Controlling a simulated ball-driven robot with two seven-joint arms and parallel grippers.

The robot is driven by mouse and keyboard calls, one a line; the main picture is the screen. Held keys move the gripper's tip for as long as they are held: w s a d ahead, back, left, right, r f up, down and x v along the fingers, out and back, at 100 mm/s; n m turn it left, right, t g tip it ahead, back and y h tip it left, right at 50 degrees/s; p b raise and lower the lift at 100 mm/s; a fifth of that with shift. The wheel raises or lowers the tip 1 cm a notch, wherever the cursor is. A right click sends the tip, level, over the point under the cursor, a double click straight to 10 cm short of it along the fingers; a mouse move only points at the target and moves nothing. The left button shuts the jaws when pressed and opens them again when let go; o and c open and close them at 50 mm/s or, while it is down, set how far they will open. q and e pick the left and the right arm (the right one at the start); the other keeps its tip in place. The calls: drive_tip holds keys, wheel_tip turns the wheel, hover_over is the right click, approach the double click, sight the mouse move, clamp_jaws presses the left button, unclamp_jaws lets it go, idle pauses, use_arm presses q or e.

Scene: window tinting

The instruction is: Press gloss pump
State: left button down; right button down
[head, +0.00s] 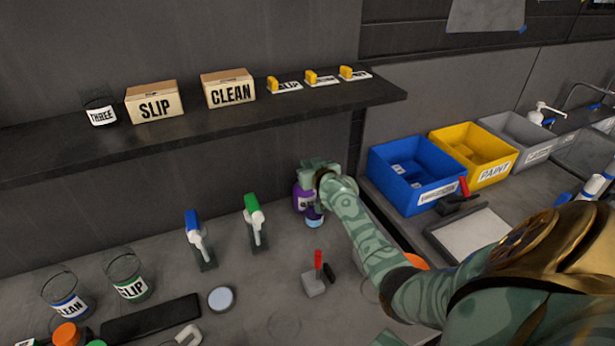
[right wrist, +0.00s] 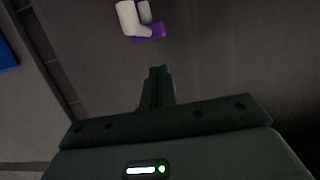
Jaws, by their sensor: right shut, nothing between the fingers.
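A purple pump bottle (head: 301,204) with a partly hidden label stands on the workbench near the back wall, below the shelf. My right gripper (head: 312,176) is over it in the head view and hides its top. In the right wrist view, a white nozzle with a purple part (right wrist: 140,18) shows beyond the fingers of my right gripper (right wrist: 158,72). The fingers are shut and empty, with a visible gap in the picture between them and the nozzle. I cannot tell whether anything touches the bottle. My left gripper is not in view.
Blue-headed (head: 194,230) and green-headed (head: 254,220) tools stand left of the bottle. A red-handled tool (head: 316,275) stands in front. The shelf (head: 200,120) overhangs behind. Blue (head: 415,195), yellow (head: 490,165) and grey bins stand at right. Clear jars stand at front left.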

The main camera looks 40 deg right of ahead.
drive_tip(key=shift+s+f+b, duration=0.1)
drive_tip(key=shift+f+b, duration=0.2)
drive_tip(key=shift+f, duration=0.95)
wheel_tip(320, 180, down, 2)
drive_tip(key=shift+s+f+b, duration=0.1)
drive_tip(key=shift+b, duration=0.5)
drive_tip(key=shift+r, duration=0.2)
wheel_tip(320, 180, up, 4)
drive_tip(key=p, duration=0.4)
drive_tip(key=shift+s+a+r+p, duration=0.3)
drive_tip(key=shift+s+r+p, duration=0.2)
drive_tip(key=shift+p, duration=0.3)
drive_tip(key=p+v, duration=0.1)
drive_tip(key=v, duration=0.7)
drive_tip(key=shift+s+f+p, duration=0.2)
drive_tip(key=shift+s+p, duration=0.2)
